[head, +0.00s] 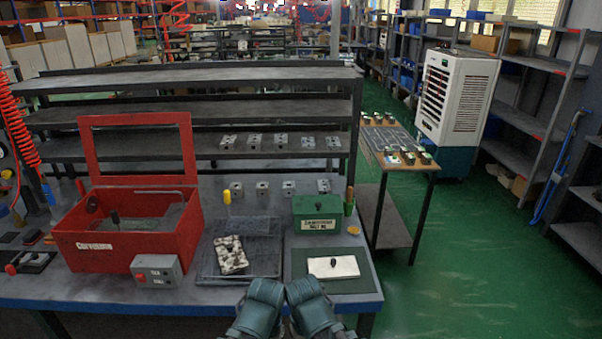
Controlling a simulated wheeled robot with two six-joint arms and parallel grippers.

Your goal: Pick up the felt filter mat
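I cannot tell for sure which thing is the felt filter mat. A flat, mottled black-and-white piece (230,258) lies tilted on a dark ribbed tray (266,262) at the bench's front middle. A white flat piece (346,267) with a dark knob or spot in its middle lies on a dark green mat (316,287) to the right. The open red basin (118,247) on the left has a grey layer (165,220) inside. No gripper fingers can be made out, and nothing is seen held.
A grey switch box (156,271) stands before the basin. Several metal blocks stand along the bench's back and on the shelf (215,108). Floor right of the bench is clear.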

